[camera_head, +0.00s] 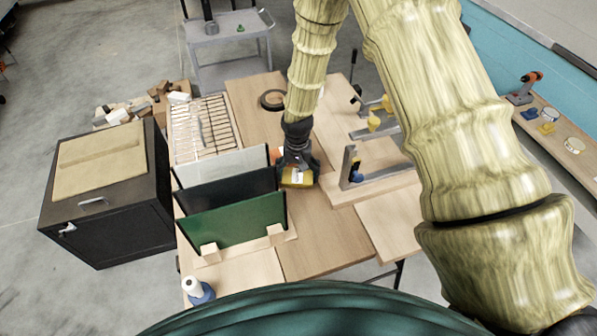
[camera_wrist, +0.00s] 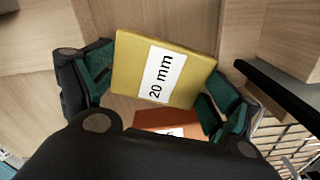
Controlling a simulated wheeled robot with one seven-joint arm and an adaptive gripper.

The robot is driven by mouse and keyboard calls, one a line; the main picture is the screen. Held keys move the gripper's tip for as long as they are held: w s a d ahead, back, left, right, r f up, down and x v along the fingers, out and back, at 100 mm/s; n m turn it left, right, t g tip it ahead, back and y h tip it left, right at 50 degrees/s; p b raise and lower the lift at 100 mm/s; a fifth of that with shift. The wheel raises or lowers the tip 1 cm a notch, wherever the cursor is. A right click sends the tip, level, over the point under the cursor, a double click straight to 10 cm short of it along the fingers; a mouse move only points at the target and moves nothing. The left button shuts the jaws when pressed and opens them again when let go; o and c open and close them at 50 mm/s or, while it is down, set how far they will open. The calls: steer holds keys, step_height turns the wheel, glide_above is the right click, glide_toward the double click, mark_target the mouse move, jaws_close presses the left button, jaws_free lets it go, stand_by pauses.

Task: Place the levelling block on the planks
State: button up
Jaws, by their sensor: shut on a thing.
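A yellow levelling block labelled "20 mm" (camera_wrist: 187,70) sits between the two fingers of my gripper (camera_wrist: 165,88) in the wrist view. The fingers are shut on its sides, and its labelled face is toward the wrist camera. In the head view the yellow block (camera_head: 297,179) shows just below my gripper (camera_head: 298,169), over the wooden planks (camera_head: 325,236) of the table. I cannot tell whether it touches them. An orange block (camera_wrist: 168,121) with a white label lies beyond the yellow one, partly hidden by it and my gripper; it also shows in the head view (camera_head: 277,155).
Upright green (camera_head: 236,220), black and white panels stand in a rack just left of my gripper. A wire grid (camera_head: 203,128) lies behind them. Clamps (camera_head: 352,165) stand on a board to the right. Bare planks lie in front. A blue-white bottle (camera_head: 198,290) stands at front left.

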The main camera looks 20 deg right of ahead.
steer(key=shift+f, duration=0.35)
steer(key=shift+f, duration=0.1)
steer(key=o, duration=0.8)
steer(key=shift+r, duration=0.2)
steer(key=shift+r+b, duration=2.1)
steer(key=shift+r, duration=3.7)
steer(key=shift+c, duration=0.3)
steer(key=p, duration=0.2)
glide_above(298, 174)
steer(key=shift+f, duration=3.5)
